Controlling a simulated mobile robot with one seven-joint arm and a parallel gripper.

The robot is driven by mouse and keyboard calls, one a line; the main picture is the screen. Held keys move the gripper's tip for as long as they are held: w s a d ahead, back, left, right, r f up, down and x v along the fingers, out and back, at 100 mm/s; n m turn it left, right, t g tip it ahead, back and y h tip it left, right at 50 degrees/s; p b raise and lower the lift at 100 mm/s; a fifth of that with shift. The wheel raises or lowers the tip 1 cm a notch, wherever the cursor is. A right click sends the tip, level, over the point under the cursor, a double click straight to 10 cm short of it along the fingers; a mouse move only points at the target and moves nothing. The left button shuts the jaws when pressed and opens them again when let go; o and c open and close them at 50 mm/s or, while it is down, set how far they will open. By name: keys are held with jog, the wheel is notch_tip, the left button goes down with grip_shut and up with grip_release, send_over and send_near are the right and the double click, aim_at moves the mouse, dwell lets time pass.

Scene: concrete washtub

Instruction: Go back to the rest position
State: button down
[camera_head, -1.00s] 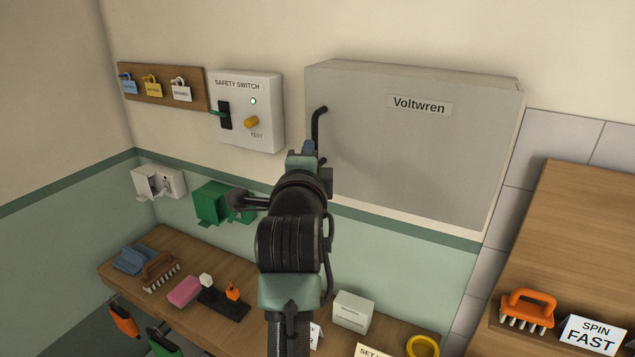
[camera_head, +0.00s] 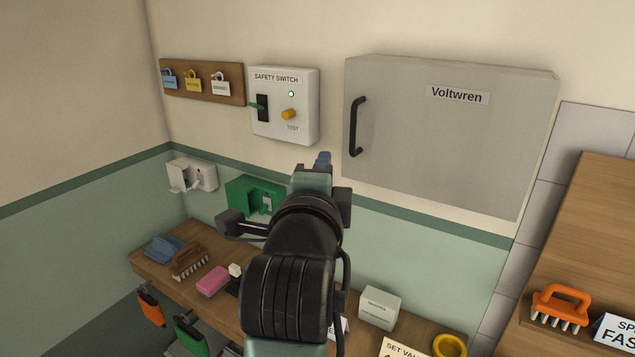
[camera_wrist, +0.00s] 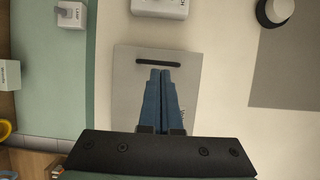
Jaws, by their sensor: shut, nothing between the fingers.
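My gripper (camera_head: 323,160) points toward the wall in the head view, its blue fingertips below the safety switch and left of the grey Voltwren cabinet. In the wrist view, my gripper's blue fingers (camera_wrist: 160,75) lie together, shut and empty. They overlap the picture of the Voltwren cabinet (camera_wrist: 187,60), just below its black handle (camera_wrist: 158,63). In the head view the cabinet (camera_head: 450,140) is closed and its black handle (camera_head: 356,127) shows in full, clear of the gripper. My arm hides part of the shelf and wall.
The safety switch box (camera_head: 284,105) and a padlock board (camera_head: 201,82) hang on the wall. A green holder (camera_head: 252,194) is left of my wrist. Open air lies before the wall.

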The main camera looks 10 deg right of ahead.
jog(key=s+a+r+n+t+y, duration=0.2)
jog(key=s+r+n+t, duration=0.3)
jog(key=s+r+n, duration=0.5)
jog(key=s+a+r+n+t+y, duration=0.2)
jog(key=s+a+r+n+t, duration=0.3)
jog(key=s+r+n, duration=0.4)
notch_tip(320, 180, up, 2)
jog(key=shift+s+a+r+n+y, duration=0.2)
jog(key=shift+s+n+y, duration=0.15)
jog(key=shift+n, duration=0.65)
